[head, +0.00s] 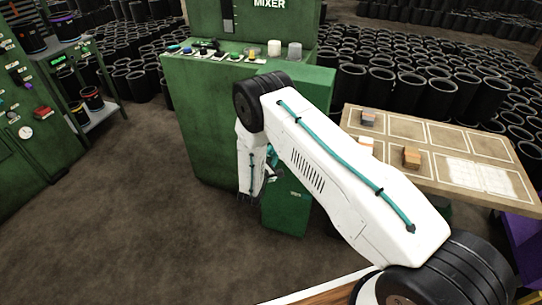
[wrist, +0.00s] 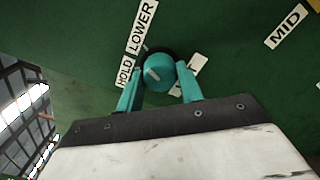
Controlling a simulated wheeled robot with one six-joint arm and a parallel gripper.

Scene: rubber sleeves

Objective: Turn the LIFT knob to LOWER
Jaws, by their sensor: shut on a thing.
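The LIFT knob (wrist: 158,72) is a round teal knob with a pale grey mark on its face, on a dark green panel in the wrist view. Its black base shows behind it. The LOWER label (wrist: 143,27) lies above it, the HOLD label (wrist: 125,70) to its left. A partly covered label (wrist: 190,76) ending in T lies to its right. My gripper (wrist: 161,80) is shut on the knob, one teal finger on each side. I cannot tell exactly which label the mark points to. In the head view my gripper (head: 258,190) is low by the green cabinet; the knob is hidden there.
A MID label (wrist: 287,25) is farther right on the panel. The green mixer cabinet (head: 200,120) stands behind my arm. A table (head: 450,140) with blocks is at right, a control panel (head: 25,120) at left. Open floor (head: 140,220) lies at left front.

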